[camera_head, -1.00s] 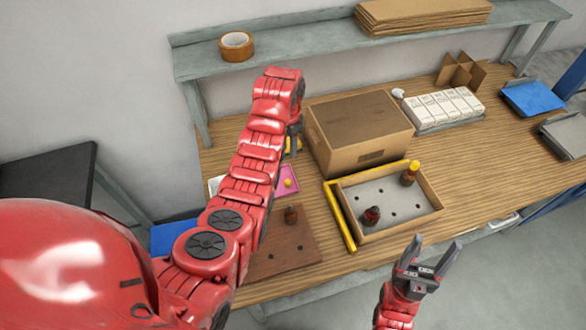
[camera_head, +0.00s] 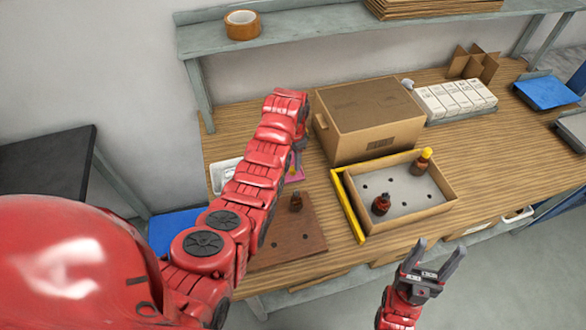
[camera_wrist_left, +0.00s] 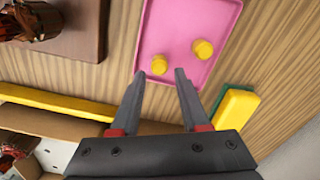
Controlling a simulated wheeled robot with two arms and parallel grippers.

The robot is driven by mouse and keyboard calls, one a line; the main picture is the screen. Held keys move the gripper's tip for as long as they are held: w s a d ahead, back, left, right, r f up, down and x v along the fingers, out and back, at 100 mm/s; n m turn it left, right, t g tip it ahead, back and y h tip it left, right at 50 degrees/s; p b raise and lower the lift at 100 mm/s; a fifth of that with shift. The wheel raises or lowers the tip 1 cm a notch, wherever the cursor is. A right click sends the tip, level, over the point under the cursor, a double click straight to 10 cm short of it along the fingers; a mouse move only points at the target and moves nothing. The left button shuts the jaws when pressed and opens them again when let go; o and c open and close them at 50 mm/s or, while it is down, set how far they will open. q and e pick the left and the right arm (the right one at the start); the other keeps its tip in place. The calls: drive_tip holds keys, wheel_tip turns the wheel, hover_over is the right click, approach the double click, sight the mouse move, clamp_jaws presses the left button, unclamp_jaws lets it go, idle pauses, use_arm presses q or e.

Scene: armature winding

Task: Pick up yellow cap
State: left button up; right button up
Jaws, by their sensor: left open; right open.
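Two yellow caps lie on a pink tray (camera_wrist_left: 185,18) in the left wrist view: one cap (camera_wrist_left: 159,65) near the tray's edge closest to my fingers, the other cap (camera_wrist_left: 203,50) to its right. My left gripper (camera_wrist_left: 159,85) is open and empty, with its fingertips just short of the nearer cap and the tray edge. In the head view my left arm hides most of the pink tray (camera_head: 295,175). My right gripper (camera_head: 432,258) is open and empty in front of the table edge.
A cardboard box (camera_head: 368,120) stands behind. A yellow-green block (camera_wrist_left: 236,107) lies beside the tray.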

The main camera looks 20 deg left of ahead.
sight(293, 168)
use_arm(q)
drive_tip(key=shift+s+f+p, duration=0.1)
drive_tip(key=shift+f+p, duration=0.4)
drive_tip(key=shift+f, duration=1.35)
clamp_jaws()
